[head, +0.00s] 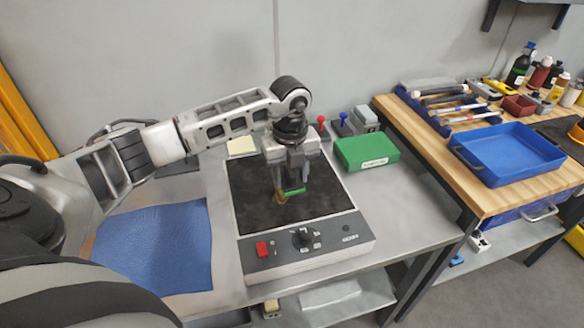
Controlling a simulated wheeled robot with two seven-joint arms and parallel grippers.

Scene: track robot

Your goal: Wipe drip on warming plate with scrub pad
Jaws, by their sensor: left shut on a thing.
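The warming plate (322,212) is a low box with a dark top, and a red switch and a knob on its front panel. It stands on the grey table. My left gripper (290,187) points down over the middle of the dark top. It is shut on a scrub pad (294,191), of which a green edge shows between the fingers. A brownish-yellow spot, likely the drip (281,198), shows just left of the fingertips. I cannot tell whether the pad touches the plate. My right gripper is not in view.
A blue cloth (155,245) lies left of the plate. A green box (366,152), a red and a blue knobbed item, and a yellowish pad (242,146) are behind it. A wooden bench (480,205) with a blue tray (507,152) stands at right. The table right of the plate is clear.

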